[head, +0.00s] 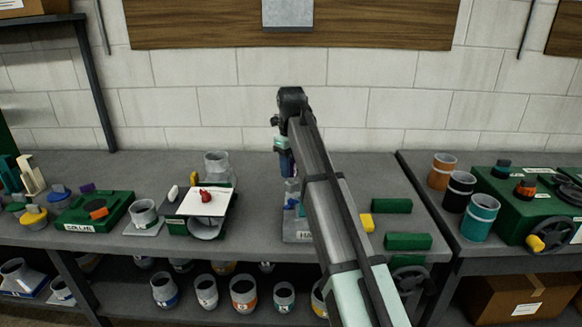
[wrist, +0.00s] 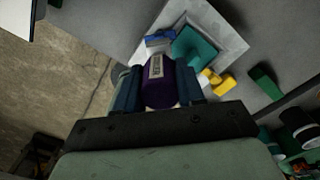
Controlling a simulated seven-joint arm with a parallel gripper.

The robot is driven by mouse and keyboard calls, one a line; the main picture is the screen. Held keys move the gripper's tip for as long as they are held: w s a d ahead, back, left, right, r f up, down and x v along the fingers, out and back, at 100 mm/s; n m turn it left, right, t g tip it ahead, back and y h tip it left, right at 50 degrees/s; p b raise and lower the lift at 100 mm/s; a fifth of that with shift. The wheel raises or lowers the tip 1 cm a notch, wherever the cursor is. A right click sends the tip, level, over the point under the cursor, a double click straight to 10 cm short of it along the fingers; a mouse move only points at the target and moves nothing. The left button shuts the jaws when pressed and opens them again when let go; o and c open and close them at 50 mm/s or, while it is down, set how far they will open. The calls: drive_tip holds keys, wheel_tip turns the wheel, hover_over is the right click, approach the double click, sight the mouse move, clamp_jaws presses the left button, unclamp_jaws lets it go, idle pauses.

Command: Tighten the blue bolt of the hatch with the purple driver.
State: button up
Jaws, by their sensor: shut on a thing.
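My gripper (head: 285,150) is above the middle of the bench in the head view, pointing down. In the wrist view my gripper (wrist: 157,92) has its two blue fingers shut on the purple driver (wrist: 156,72), which carries a white label. The driver also shows in the head view (head: 287,164), roughly upright. Below it stands the grey hatch (head: 297,236), partly hidden by my arm. In the wrist view the hatch (wrist: 232,24) is a grey frame with a teal panel, and a blue part (wrist: 158,40) shows beside the driver. I cannot tell whether driver and bolt touch.
Green blocks (head: 408,241) and a yellow block (head: 367,222) lie right of the hatch. A white board (head: 204,202) with a red object and a grey pot (head: 144,212) stand left. Several pots fill the lower shelf. A green machine (head: 530,205) stands on the right bench.

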sight(291, 183)
drive_tip(key=shift+c, duration=0.4)
drive_tip(key=shift+r+n, duration=0.3)
drive_tip(key=shift+r, duration=0.65)
drive_tip(key=shift+f, duration=0.1)
drive_tip(key=shift+f, duration=0.1)
drive_tip(key=shift+f, duration=2.35)
drive_tip(key=shift+f, duration=0.95)
drive_tip(key=shift+m, duration=1.7)
